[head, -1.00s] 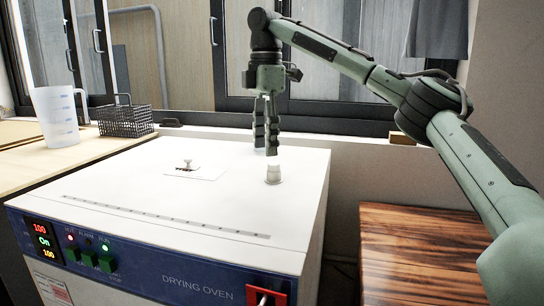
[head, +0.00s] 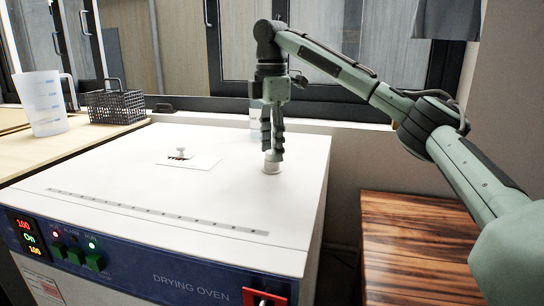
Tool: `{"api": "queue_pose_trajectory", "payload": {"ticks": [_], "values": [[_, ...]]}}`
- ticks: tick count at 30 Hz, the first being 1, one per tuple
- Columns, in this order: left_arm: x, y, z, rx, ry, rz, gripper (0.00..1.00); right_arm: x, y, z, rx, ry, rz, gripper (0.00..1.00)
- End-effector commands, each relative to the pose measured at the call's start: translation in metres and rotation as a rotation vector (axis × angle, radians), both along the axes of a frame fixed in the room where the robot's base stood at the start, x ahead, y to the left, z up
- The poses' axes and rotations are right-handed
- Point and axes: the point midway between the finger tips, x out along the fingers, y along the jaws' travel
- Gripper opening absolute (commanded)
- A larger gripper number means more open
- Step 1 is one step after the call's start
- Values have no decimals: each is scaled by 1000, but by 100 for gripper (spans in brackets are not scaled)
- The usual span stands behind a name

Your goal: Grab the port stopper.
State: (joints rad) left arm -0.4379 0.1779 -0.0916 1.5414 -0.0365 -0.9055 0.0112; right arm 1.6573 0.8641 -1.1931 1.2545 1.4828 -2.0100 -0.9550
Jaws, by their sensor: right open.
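The stopper is upright on the oven top. My left gripper is not in view.
A small knob (head: 181,153) on a white plate stands left of the stopper. A clear container (head: 256,125) is partly hidden behind the gripper. A measuring jug (head: 40,105) and a wire basket (head: 116,106) stand on the left counter. A wooden surface (head: 410,245) is at right.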

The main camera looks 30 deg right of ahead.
Motion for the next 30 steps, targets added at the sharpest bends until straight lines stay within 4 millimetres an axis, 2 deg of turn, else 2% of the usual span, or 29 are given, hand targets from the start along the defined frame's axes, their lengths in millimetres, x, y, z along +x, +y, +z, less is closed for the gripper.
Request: {"api": "queue_pose_trajectory", "payload": {"ticks": [9, 18, 30], "values": [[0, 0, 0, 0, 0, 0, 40, 0, -1, -5, 0, -2, -2, 49], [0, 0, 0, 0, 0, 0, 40, 0, 0, -5, 0, -1, -2, 13], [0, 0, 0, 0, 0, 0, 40, 0, 0, -3, 0, -2, -1, 13]]}}
